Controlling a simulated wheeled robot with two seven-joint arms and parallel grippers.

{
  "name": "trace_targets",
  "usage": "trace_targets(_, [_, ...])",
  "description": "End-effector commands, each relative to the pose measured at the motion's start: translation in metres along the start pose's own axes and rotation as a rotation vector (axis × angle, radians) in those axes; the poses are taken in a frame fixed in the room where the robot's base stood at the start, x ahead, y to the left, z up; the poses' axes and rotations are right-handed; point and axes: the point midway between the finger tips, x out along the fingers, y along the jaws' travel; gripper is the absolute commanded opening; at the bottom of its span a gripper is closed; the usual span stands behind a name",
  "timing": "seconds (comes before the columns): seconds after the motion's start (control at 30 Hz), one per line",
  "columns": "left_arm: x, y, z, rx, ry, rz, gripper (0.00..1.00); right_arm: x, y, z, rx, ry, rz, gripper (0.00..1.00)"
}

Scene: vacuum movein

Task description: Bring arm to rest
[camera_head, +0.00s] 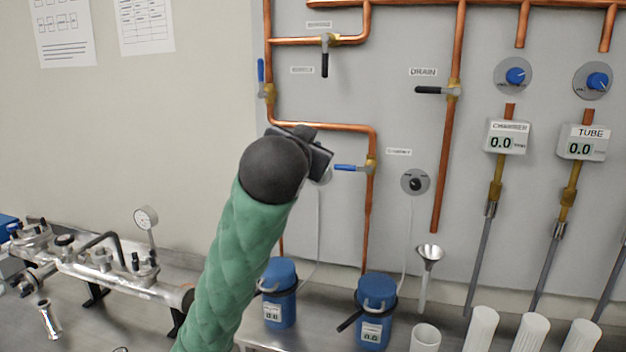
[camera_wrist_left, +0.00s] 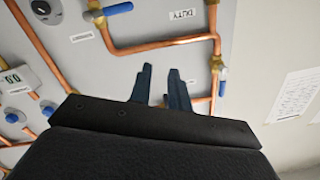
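My left arm, in a green sleeve, rises from the bottom of the head view to a dark wrist in front of the grey wall panel (camera_head: 440,40). The left gripper's dark body shows there, near a blue-handled valve (camera_head: 369,165); its fingertips are hidden. In the left wrist view the two fingers of the left gripper (camera_wrist_left: 160,76) stand a little apart, with nothing between them. Beyond them is the panel with copper pipe (camera_wrist_left: 160,46). I cannot tell whether the gripper touches anything. My right gripper is in neither view.
Below stands a bench with a metal manifold (camera_head: 95,265) and gauge (camera_head: 146,218), two blue flasks (camera_head: 281,308) (camera_head: 374,325), a funnel (camera_head: 430,254) and several white cylinders (camera_head: 482,330). A DRAIN valve (camera_head: 437,90) is at right.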

Motion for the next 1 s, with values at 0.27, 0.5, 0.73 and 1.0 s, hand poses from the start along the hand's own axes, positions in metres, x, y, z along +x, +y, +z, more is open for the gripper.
trace_targets(0.27, [-0.003, 0.018, 0.103, -0.091, -0.143, 0.086, 0.19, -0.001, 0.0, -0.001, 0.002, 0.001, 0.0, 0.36])
trace_targets(0.5, [-0.015, 0.035, 0.187, -0.165, -0.255, 0.136, 0.19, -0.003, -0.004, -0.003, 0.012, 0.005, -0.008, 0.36])
trace_targets(0.73, [-0.035, 0.052, 0.266, -0.227, -0.371, 0.165, 0.19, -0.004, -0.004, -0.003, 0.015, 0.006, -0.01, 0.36])
trace_targets(1.0, [-0.069, 0.073, 0.356, -0.289, -0.519, 0.183, 0.19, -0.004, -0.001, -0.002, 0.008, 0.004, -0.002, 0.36])
